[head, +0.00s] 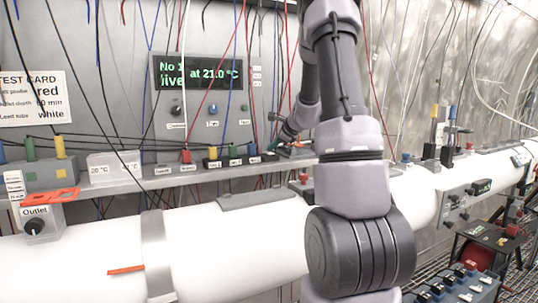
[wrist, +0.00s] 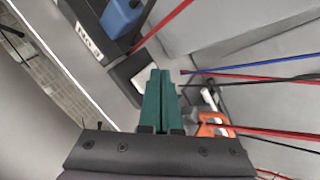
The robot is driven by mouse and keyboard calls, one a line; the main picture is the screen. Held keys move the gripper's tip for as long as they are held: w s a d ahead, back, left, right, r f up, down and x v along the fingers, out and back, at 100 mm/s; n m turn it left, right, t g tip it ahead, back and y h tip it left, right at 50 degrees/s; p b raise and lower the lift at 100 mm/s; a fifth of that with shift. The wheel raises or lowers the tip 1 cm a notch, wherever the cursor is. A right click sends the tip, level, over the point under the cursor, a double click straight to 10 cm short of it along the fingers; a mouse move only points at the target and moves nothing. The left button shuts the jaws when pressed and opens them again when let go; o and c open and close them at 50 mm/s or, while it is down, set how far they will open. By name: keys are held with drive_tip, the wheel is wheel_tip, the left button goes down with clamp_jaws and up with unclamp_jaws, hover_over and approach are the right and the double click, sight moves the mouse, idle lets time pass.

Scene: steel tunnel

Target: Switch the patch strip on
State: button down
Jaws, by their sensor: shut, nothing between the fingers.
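In the wrist view, my gripper's green fingers (wrist: 160,73) are together and empty. Their tips are beside a dark block with a pale top (wrist: 135,76); I cannot tell whether they touch. A dark labelled strip with a blue plug (wrist: 122,17) lies up and left of them. The switch's position is not clear.
Red, blue and black leads (wrist: 255,75) cross right of the fingers, close to an orange part (wrist: 213,126). More leads hang before the panel with a green display (head: 197,72). A white pipe (head: 90,258) runs below the shelf (head: 140,184).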

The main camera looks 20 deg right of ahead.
sight(273, 154)
drive_tip(key=shift+r, duration=0.35)
drive_tip(key=shift+s+r, duration=0.2)
drive_tip(key=shift+r, duration=1.05)
drive_tip(key=shift+s+r, duration=0.2)
drive_tip(key=shift+r, duration=1.05)
drive_tip(key=s+a+r+n+g+y, duration=0.1)
drive_tip(key=s+a+r+n, duration=0.35)
drive_tip(key=s+a, duration=0.4)
drive_tip(key=s+a+r+n+g+y, duration=0.1)
drive_tip(key=s+a+r+n, duration=0.2)
drive_tip(key=s+a+n, duration=0.5)
drive_tip(key=s+a+f+n+h, duration=0.1)
drive_tip(key=s+n, duration=0.3)
drive_tip(key=s, duration=0.5)
drive_tip(key=s+a+f+n+g+h, duration=0.1)
drive_tip(key=s+n, duration=0.2)
drive_tip(key=s, duration=0.7)
drive_tip(key=shift+a+f+n, duration=0.2)
drive_tip(key=shift+f+n, duration=0.05)
drive_tip(key=shift+n, duration=0.1)
